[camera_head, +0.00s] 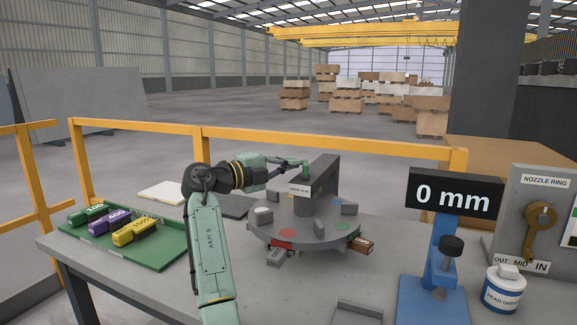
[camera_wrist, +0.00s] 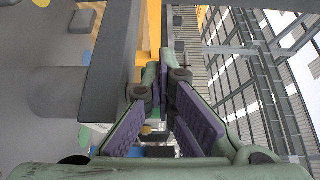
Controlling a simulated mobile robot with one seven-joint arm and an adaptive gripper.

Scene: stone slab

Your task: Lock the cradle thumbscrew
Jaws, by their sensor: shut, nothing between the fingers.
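No part is labelled as the cradle thumbscrew, and I cannot tell for sure which one it is. A black knob (camera_head: 452,246) sits on the side of a blue stand (camera_head: 437,272), under a display reading 0 mm (camera_head: 453,199). My gripper (camera_head: 303,164) is at the grey overhead arm (camera_head: 323,175) of a round grey turntable (camera_head: 270,229), well left of the blue stand. In the wrist view my gripper (camera_wrist: 164,72) has its purple-padded fingers closed together with nothing held, beside a dark grey beam (camera_wrist: 112,65).
A green tray (camera_head: 165,257) holds green, purple and yellow blocks at left. Grey and brown blocks sit at the turntable's rim. A head grease tub (camera_head: 503,290) and a nozzle ring panel (camera_head: 540,220) with a brass lever stand at right. A yellow rail (camera_head: 250,140) runs behind.

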